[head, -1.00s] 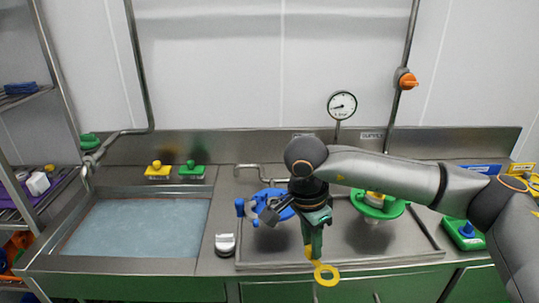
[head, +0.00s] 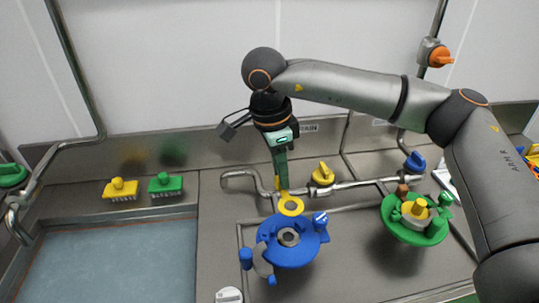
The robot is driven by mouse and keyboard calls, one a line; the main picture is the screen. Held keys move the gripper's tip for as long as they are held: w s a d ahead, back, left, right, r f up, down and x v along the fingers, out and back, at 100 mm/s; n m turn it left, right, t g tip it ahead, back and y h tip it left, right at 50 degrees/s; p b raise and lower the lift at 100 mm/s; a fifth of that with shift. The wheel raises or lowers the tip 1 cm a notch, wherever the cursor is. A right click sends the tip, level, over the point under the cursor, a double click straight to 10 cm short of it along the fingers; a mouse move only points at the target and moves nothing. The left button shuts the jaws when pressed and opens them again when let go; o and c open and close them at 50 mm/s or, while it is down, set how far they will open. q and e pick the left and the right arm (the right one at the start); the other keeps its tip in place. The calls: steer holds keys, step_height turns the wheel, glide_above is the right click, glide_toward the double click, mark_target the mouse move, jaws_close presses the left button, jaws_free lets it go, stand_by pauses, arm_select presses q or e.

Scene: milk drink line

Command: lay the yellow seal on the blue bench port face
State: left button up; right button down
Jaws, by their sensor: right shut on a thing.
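My right gripper (head: 281,172) points down and is shut on the yellow seal (head: 291,207), a flat ring with a tab. The ring hangs low, at the far edge of the blue bench port (head: 270,252) in the picture; I cannot tell its height above the bench or whether it touches. The blue port is a round flange with blue knobs around it and a metal face (head: 288,237) with a hole in the middle. The face is uncovered. My left gripper is not in view.
A green port (head: 415,232) with a yellow plug stands on the right. A pipe with a yellow valve (head: 323,174) and a blue valve (head: 415,162) runs behind. Yellow (head: 120,190) and green (head: 166,184) brushes lie left, behind a sink (head: 112,262). A white-topped item (head: 229,295) is in front.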

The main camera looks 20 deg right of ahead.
steer(key=shift+w, duration=0.1)
steer(key=shift+f+b, duration=0.45)
steer(key=shift+f, duration=0.1)
step_height(320, 180, down, 7)
steer(key=b, duration=0.4)
steer(key=shift+f+b, duration=0.1)
steer(key=shift+b, duration=0.3)
steer(key=shift+f, duration=0.3)
steer(key=shift+f+b, duration=0.5)
steer(key=shift+b, duration=0.15)
steer(key=c, duration=0.6)
jaws_free()
